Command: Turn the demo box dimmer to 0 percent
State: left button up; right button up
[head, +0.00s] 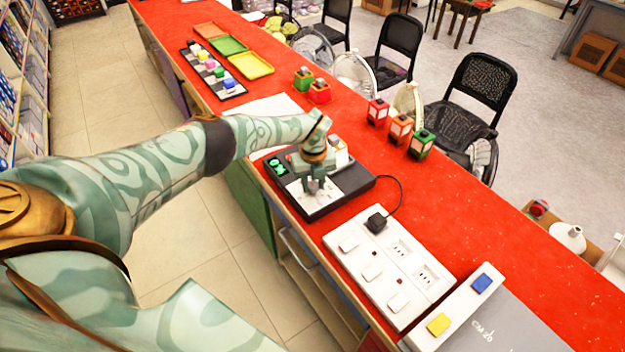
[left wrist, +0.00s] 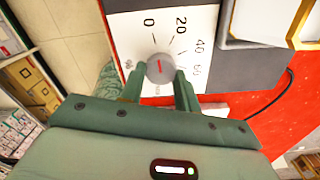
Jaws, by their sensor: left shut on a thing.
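The demo box (head: 352,184) is a black box with a white dial plate on the red counter. A lit green display (head: 277,167) sits at its left; I cannot read it surely. My left gripper (head: 316,187) reaches down over the plate and hides the dimmer in the head view. In the left wrist view, the dimmer knob (left wrist: 160,67) is grey and round with a short red mark. The dial plate (left wrist: 128,32) carries 0, 20, 40 and more numbers. My left gripper (left wrist: 159,88) is shut on the knob, with a finger on each side. My right gripper is not in view.
A white socket strip (head: 372,270) with a black plug (head: 376,222) stands close to the box; a cable joins plug and box. Small lanterns (head: 400,128) stand behind. Coloured trays (head: 250,66) lie further along the counter (head: 480,215).

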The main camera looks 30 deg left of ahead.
aim_at(313, 185)
pick_arm(q)
jog(key=shift+w+r+n, duration=0.1)
jog(key=shift+r+n, duration=0.05)
jog(key=shift+n, duration=0.45)
jog(key=o, duration=1)
notch_tip(313, 185, up, 6)
jog(key=p, duration=0.3)
jog(key=shift+r, duration=0.1)
notch_tip(313, 185, up, 10)
jog(key=shift+f+p, duration=0.1)
jog(key=shift+p, duration=0.9)
